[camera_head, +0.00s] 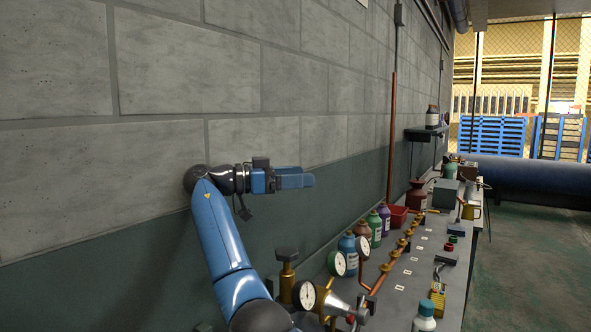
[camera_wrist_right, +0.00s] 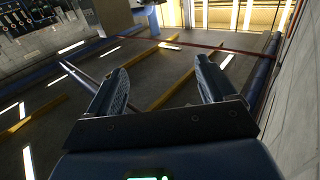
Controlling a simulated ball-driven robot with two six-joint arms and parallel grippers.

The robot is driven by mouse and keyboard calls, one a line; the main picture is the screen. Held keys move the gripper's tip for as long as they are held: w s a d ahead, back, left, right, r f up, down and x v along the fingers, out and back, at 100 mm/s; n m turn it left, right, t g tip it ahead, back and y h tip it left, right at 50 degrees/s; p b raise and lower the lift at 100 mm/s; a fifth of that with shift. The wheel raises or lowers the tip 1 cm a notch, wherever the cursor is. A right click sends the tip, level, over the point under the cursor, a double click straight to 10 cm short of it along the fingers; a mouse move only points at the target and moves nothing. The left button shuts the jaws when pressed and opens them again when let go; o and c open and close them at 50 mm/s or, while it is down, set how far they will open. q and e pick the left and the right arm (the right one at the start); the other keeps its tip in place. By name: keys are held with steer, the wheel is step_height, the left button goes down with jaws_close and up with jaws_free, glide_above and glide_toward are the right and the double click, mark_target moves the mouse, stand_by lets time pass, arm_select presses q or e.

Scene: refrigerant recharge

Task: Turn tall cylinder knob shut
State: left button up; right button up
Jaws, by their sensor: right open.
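A dark knob (camera_head: 287,254) sits on a brass valve stem (camera_head: 287,276) at the lower middle of the head view, just right of my blue arm. The body under it is cut off by the frame's bottom edge, so I cannot tell how tall its cylinder is. My right gripper (camera_head: 308,179) is above and apart from the knob, near the block wall, pointing right. In the right wrist view my right gripper (camera_wrist_right: 162,76) is open with nothing between its fingers. The knob does not show there. My left gripper is not in view.
Pressure gauges (camera_head: 304,295) and a brass fitting (camera_head: 335,305) crowd the near bench. The block wall (camera_head: 160,65) runs close along the left.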

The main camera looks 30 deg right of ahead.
steer(key=shift+r, duration=0.8)
steer(key=shift+w+f, duration=0.1)
steer(key=n+t+p, duration=0.9)
steer(key=t+p, duration=0.3)
steer(key=t, duration=0.1)
glide_toward(291, 253)
steer(key=w+d, duration=0.1)
steer(key=w, duration=0.1)
steer(key=shift+s+d+f+t+y, duration=0.15)
steer(key=shift+d+f+t+y, duration=0.15)
steer(key=shift+f+y, duration=0.1)
steer(key=p+x, duration=0.3)
steer(key=x, duration=0.5)
steer(key=shift+d, duration=0.15)
steer(key=shift+x, duration=0.9)
steer(key=shift+c, duration=0.3)
